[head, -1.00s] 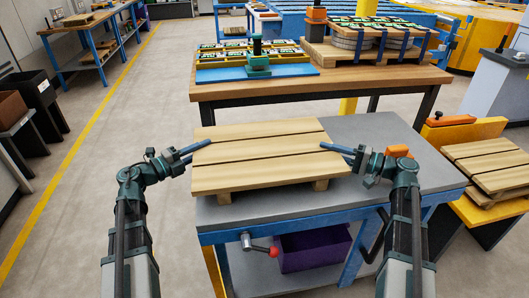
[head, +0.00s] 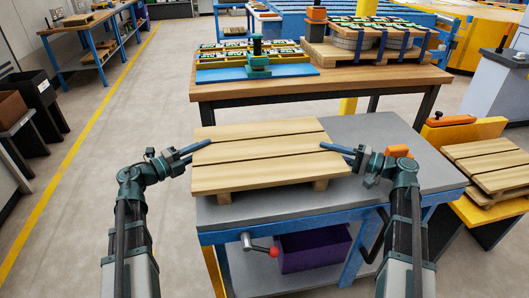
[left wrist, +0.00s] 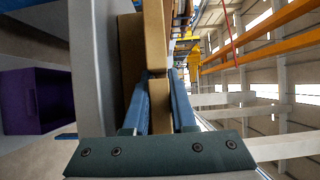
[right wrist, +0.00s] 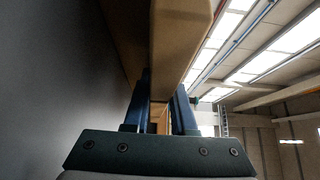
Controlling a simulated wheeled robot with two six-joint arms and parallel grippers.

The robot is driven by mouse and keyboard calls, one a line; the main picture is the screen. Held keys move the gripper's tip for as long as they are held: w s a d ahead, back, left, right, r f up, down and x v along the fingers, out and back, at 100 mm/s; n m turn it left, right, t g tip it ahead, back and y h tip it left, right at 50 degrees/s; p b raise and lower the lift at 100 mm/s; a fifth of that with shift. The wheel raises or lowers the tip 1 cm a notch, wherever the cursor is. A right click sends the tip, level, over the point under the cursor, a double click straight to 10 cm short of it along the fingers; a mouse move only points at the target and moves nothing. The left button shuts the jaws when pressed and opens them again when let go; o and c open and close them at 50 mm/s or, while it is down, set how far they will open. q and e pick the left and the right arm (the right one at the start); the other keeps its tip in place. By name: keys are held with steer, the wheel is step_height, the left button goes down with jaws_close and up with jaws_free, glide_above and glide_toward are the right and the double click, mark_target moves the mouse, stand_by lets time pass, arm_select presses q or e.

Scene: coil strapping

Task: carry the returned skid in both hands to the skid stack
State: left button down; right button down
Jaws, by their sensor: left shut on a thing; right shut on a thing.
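The returned skid (head: 262,160), a small wooden pallet of pale slats, is over the grey-topped cart (head: 360,205). I cannot tell whether its feet touch the top. My left gripper (head: 202,148) is shut on its left edge; the left wrist view shows the blue fingers (left wrist: 160,100) either side of the wood. My right gripper (head: 332,148) is shut on its right edge; the right wrist view shows the fingers (right wrist: 160,105) around the wood. The skid stack (head: 490,168) lies on a yellow-edged stand at the right, with several slats showing.
A wooden workbench (head: 320,86) stands behind the cart, holding a blue fixture (head: 255,72) and a strapped coil pallet (head: 365,45). A purple bin (head: 315,248) sits on the cart's lower shelf. An orange block (head: 398,151) lies near my right gripper. Floor at left is open.

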arm_select(q)
steer(key=shift+r, duration=0.1)
arm_select(e)
steer(key=shift+r, duration=0.1)
